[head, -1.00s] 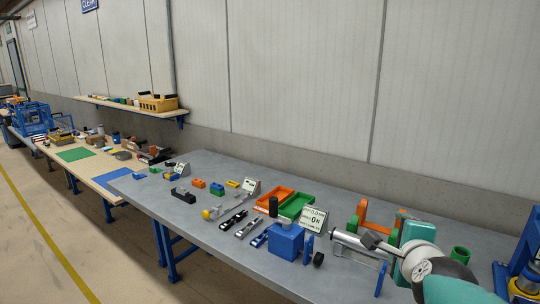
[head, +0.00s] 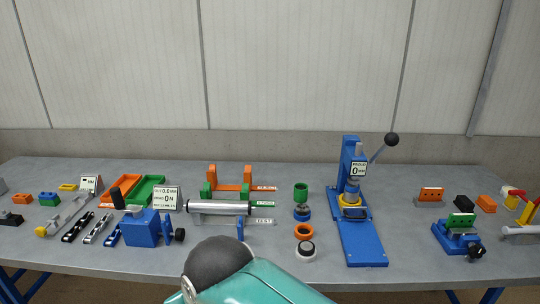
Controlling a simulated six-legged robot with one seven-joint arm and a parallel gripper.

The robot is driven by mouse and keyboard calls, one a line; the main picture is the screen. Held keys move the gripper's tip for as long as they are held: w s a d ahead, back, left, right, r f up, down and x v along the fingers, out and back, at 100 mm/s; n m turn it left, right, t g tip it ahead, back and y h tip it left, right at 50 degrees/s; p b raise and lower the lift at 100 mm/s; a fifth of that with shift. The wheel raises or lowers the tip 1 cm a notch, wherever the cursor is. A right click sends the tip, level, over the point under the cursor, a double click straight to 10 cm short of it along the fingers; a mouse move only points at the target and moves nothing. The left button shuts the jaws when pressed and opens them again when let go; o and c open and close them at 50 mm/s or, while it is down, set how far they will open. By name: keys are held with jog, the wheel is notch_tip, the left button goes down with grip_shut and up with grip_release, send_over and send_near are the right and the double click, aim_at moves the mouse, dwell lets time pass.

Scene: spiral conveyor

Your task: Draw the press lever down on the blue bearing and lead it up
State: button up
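The blue press (head: 353,165) stands upright on a long blue base plate (head: 362,245), right of the middle of the table. Its lever (head: 378,153) slants up to the right and ends in a black ball knob (head: 391,139). A yellow ring-shaped part (head: 352,212) sits under the press head. A small blue ring-shaped piece (head: 302,213), perhaps the blue bearing, stands left of the press below a green cylinder (head: 301,192). Whether a blue bearing lies under the press head is too small to tell. My gripper is out of view; only a teal arm link shows at the bottom.
An orange ring (head: 303,232) and a white-and-black round part (head: 305,250) lie left of the press base. A grey roller (head: 218,208) and a blue block (head: 142,228) stand further left. A blue vise (head: 457,237) is to the right. The grey table (head: 405,235) is clear between press and vise.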

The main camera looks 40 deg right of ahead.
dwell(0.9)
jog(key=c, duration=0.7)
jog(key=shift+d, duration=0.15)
